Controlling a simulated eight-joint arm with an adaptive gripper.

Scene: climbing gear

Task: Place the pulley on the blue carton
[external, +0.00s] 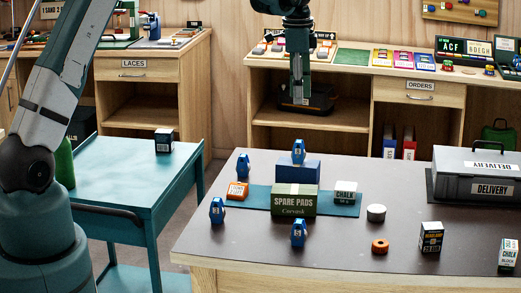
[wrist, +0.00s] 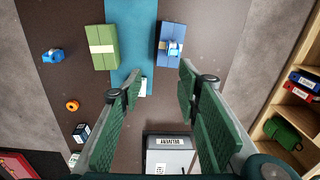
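The blue carton (external: 298,172) stands on the dark table behind a green carton, with a small blue pulley (external: 298,151) upright on its top. My gripper (external: 299,98) hangs fingers down, high above the table. In the wrist view my gripper (wrist: 159,88) has its fingers wide apart with nothing held between them.
The green SPARE PADS carton (external: 294,203) stands on the teal strip (external: 245,203). An orange item (external: 237,190), a chalk box (external: 346,191), a white roll (external: 376,213), an orange roll (external: 380,246) and a dark box (external: 431,237) stand around it. A grey DELIVERY case (external: 490,176) is at right.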

